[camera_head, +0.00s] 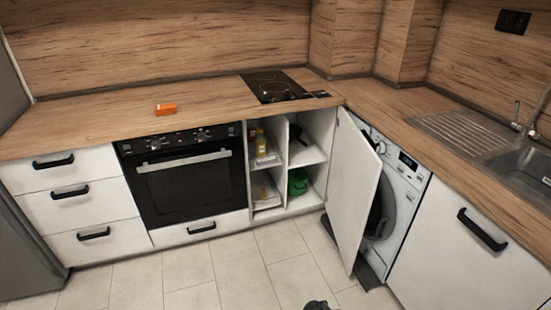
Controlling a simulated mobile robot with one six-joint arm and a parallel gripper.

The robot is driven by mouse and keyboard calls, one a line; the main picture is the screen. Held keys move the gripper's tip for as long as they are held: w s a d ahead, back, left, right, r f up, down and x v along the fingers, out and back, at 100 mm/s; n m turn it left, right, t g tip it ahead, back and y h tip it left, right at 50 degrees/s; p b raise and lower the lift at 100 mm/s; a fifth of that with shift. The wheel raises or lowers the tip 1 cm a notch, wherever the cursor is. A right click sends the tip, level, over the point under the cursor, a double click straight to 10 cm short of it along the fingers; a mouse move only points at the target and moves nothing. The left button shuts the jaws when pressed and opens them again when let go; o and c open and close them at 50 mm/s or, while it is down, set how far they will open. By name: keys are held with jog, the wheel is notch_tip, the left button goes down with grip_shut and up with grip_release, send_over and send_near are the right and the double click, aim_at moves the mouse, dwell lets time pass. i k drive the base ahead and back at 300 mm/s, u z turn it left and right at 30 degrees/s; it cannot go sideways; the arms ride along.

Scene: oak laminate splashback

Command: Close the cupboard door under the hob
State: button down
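The cupboard (297,205) stands open under the black hob (276,86). Its white door (352,190) is hinged on the right side and swung wide out into the room. I see the door's plain inner face; its outer face is turned away, and no handle shows clearly. Inside the cupboard are shelves with yellow-topped bottles (261,143) and a green pot (298,182). A small dark part, apparently my gripper (318,304), shows at the bottom edge, well below and apart from the door. Its fingers cannot be made out.
A washing machine (405,190) stands just behind and right of the door. An oven (190,180) and drawers (82,205) lie to the left. The tiled floor (275,265) before the cupboard is clear.

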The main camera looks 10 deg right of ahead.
aim_at(356, 170)
jog(key=i, duration=0.85)
jog(key=z, duration=0.05)
jog(key=k, duration=0.45)
